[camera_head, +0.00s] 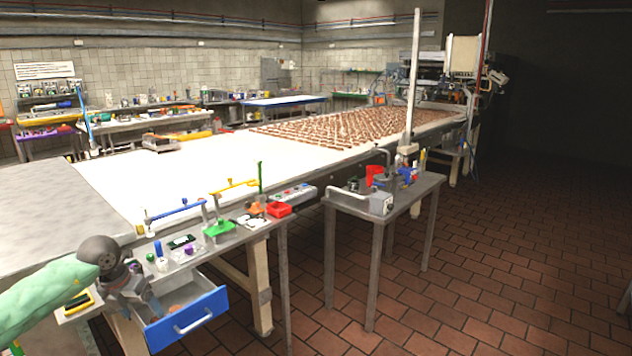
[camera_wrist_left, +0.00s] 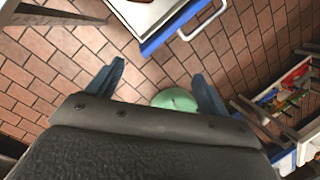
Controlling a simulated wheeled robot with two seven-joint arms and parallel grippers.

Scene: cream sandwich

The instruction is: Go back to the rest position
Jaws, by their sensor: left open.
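My left arm comes in from the lower left in the head view, with a green sleeve and a dark wrist. My left gripper (camera_head: 135,290) is beside the open blue-fronted drawer (camera_head: 187,318), in front of the work table. A round light green thing (camera_wrist_left: 175,100) shows partly behind the right finger's base. My right gripper is not in view.
The long white conveyor table (camera_head: 160,180) carries rows of brown pieces (camera_head: 345,128) at its far end. Small tools and a red tray (camera_head: 279,210) line its near side shelf. A small grey side table (camera_head: 390,195) stands right of it. The tiled floor (camera_head: 480,260) at right is clear.

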